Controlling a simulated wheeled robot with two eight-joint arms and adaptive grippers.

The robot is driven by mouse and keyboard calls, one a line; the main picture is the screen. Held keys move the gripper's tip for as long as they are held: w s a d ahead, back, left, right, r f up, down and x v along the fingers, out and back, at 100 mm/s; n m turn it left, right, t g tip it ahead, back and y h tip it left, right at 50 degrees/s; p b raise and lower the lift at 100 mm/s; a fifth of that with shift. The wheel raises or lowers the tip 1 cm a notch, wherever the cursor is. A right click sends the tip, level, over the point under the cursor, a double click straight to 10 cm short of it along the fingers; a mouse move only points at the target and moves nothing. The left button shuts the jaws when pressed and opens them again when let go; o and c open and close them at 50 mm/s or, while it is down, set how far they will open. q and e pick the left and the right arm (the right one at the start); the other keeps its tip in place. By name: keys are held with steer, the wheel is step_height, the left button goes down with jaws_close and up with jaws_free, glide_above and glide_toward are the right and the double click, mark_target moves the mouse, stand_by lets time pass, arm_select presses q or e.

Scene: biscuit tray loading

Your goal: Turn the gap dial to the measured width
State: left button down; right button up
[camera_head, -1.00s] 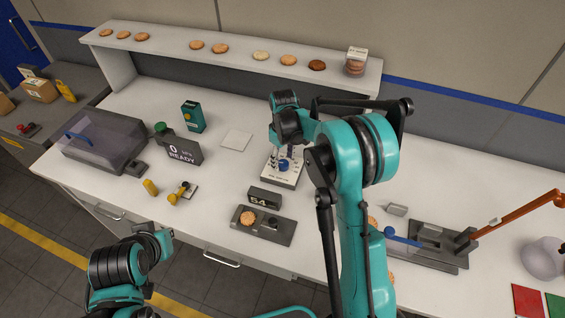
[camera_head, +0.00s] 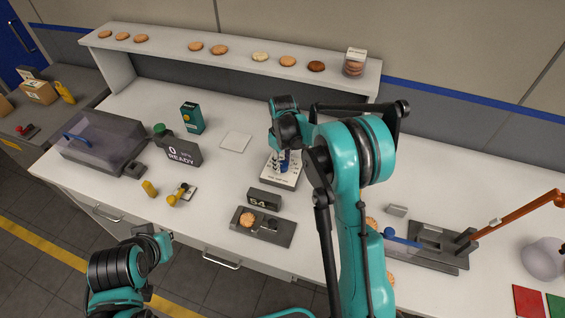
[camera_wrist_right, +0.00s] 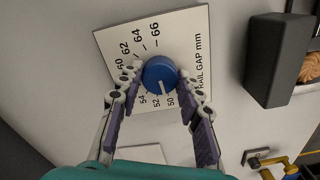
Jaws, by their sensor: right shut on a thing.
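The gap dial is a blue knob (camera_wrist_right: 160,76) on a white plate (camera_wrist_right: 115,40) with numbers from 50 to 66 and the words "RAIL GAP mm". The knob's white mark points toward the 50 and 52 side in the right wrist view. My right gripper (camera_wrist_right: 159,82) has its two purple-padded fingers on either side of the knob, shut on it. In the head view the plate (camera_head: 284,182) lies below my right wrist. A dark display (camera_head: 264,199) reads 54, beside a gauge plate (camera_head: 277,232) holding a biscuit (camera_head: 247,219). My left gripper (camera_head: 164,241) is at the front left, its fingers unclear.
A scale display (camera_head: 181,151) reads 0 and READY. A green box (camera_head: 192,117), white square (camera_head: 235,141) and yellow-handled tool (camera_head: 176,196) stand left of the dial. A rail fixture (camera_head: 425,250) lies right of my arm. A shelf (camera_head: 240,66) with biscuits runs along the back.

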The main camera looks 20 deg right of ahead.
mark_target(283, 164)
steer(key=m+b, duration=0.1)
steer(key=m, duration=0.3)
steer(key=shift+m, duration=2.4)
steer(key=o, duration=1.2)
steer(key=shift+c, duration=0.2)
steer(key=shift+r, duration=0.15)
step_height(283, 164, up, 12)
